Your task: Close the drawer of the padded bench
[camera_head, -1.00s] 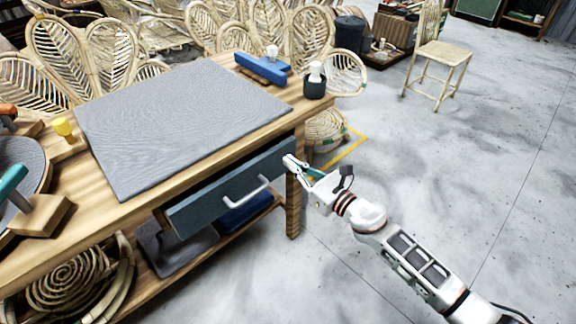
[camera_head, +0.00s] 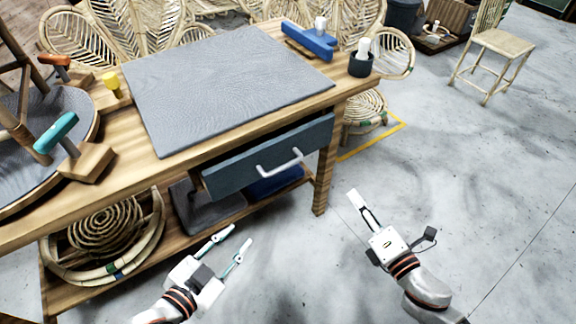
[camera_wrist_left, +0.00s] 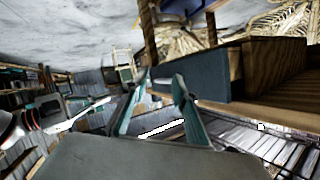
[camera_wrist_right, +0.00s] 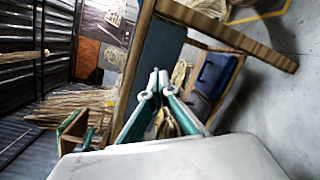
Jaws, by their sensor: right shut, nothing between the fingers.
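The drawer (camera_head: 232,172) of the padded bench has a dark blue-grey front with a pale bar handle (camera_head: 281,165). It stands somewhat out from under the wooden top, and its front also shows in the left wrist view (camera_wrist_left: 205,76). The bench carries a grey pad (camera_head: 225,85). My left gripper (camera_head: 238,236) is open and empty, in front of and below the drawer, apart from it. My right gripper (camera_head: 353,194) is shut and empty, to the right of the drawer and front leg, touching neither. The inside of the drawer is hidden in the head view.
A blue tool (camera_head: 309,42) and a dark cup (camera_head: 360,65) stand on the bench's far right. Clamps and a round grey-topped piece (camera_head: 25,150) crowd its left end. A blue bin (camera_head: 275,183) sits on the lower shelf.

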